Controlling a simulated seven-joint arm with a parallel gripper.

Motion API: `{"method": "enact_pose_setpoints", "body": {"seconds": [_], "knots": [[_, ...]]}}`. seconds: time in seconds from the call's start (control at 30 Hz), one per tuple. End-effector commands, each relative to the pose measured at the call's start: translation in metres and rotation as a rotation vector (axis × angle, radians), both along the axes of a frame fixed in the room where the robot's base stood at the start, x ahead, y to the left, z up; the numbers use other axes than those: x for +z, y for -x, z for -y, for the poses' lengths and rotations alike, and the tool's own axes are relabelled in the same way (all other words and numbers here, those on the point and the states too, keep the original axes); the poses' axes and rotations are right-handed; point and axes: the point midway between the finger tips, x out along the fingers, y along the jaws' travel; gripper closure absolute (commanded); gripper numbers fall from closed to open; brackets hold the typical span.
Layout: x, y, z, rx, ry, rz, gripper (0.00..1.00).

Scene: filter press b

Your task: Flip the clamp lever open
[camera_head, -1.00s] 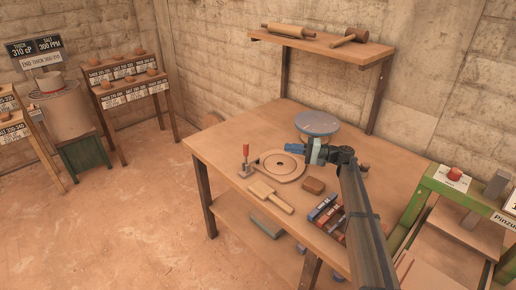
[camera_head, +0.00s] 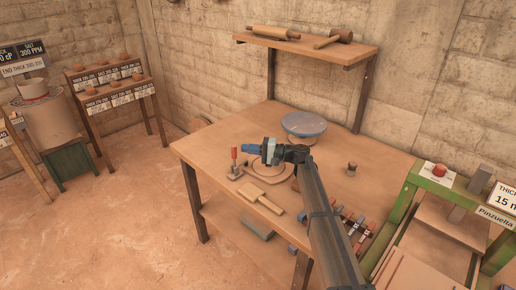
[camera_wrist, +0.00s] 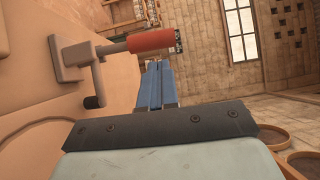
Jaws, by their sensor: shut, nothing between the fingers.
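The clamp lever (camera_head: 234,154) has a red grip and stands upright on its small metal base at the table's left side. In the wrist view, its red grip (camera_wrist: 151,40) lies just beyond my fingertips, with a grey arm and bracket to the left. My gripper (camera_head: 248,149) is shut and empty, its blue fingers pointing left at the lever from the right. The fingers also show in the wrist view (camera_wrist: 156,84). I cannot tell whether they touch the grip. The round wooden plate (camera_head: 278,177) beside the clamp is partly hidden by my gripper.
A wooden paddle (camera_head: 262,198) lies in front of the clamp. A small dark knob (camera_head: 352,169) and a row of coloured items (camera_head: 352,222) are right of my arm. The table's left end (camera_head: 205,152) is clear.

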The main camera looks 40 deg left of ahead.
Motion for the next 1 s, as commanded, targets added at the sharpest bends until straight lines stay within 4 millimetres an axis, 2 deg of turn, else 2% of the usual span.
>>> {"method": "enact_pose_setpoints", "body": {"seconds": [0.2, 0.63, 1.0], "knots": [[0.0, 0.012, -0.002, 0.0, 0.0, 0.0, 1.0], [0.001, 0.013, -0.002, 0.0, 0.001, 0.003, 1.0], [0.003, 0.019, -0.002, 0.0, 0.0, 0.07, 1.0]]}}
